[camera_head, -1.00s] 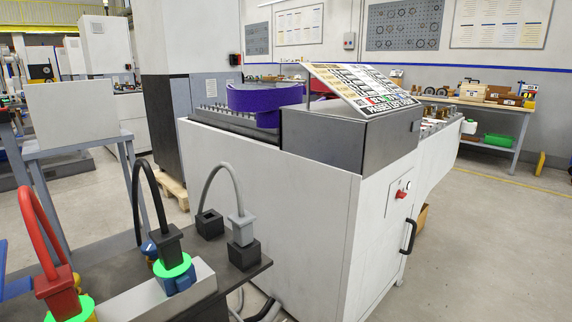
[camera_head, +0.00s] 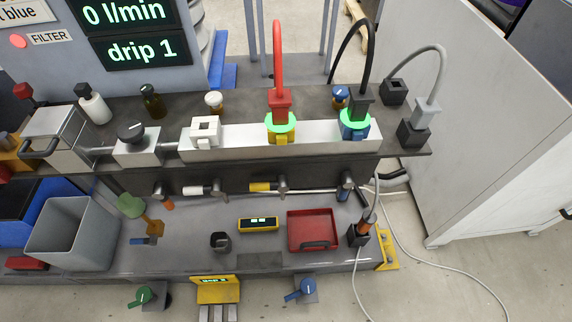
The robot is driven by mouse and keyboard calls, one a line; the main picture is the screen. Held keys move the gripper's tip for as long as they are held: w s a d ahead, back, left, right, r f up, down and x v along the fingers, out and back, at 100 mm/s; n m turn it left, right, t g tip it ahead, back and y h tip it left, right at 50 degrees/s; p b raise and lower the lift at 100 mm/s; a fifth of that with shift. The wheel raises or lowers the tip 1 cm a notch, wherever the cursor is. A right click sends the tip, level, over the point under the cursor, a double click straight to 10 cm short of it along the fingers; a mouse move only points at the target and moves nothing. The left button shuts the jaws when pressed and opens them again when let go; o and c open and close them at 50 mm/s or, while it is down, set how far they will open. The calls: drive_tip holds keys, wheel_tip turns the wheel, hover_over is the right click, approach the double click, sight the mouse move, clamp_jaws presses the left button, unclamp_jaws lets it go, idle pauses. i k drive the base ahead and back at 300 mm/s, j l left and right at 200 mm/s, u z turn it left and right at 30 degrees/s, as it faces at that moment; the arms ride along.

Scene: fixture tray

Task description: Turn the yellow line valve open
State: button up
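The yellow line valve (camera_head: 262,187) shows in the head view on a thin pipe under the grey bench top. Its yellow handle lies level, pointing left from a grey valve body (camera_head: 282,186). A white-handled valve (camera_head: 197,190) to its left also has its handle lying level. A dark display (camera_head: 137,35) reads "0 l/min" and "drip 1". My gripper is not in view.
The light rail (camera_head: 230,142) overhangs behind the valves. Below stand a red tray (camera_head: 313,231), a yellow-black device (camera_head: 258,224) and a small dark cup (camera_head: 220,241). A grey bin (camera_head: 75,233) is at left. A white cable trails over the floor at right.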

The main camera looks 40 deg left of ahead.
sight(281, 185)
drive_tip(key=i+l+u, duration=0.1)
drive_tip(key=l+u, duration=0.25)
drive_tip(key=i+l+u, duration=0.1)
drive_tip(key=u, duration=0.2)
drive_tip(key=l+u, duration=0.1)
drive_tip(key=u, duration=1.3)
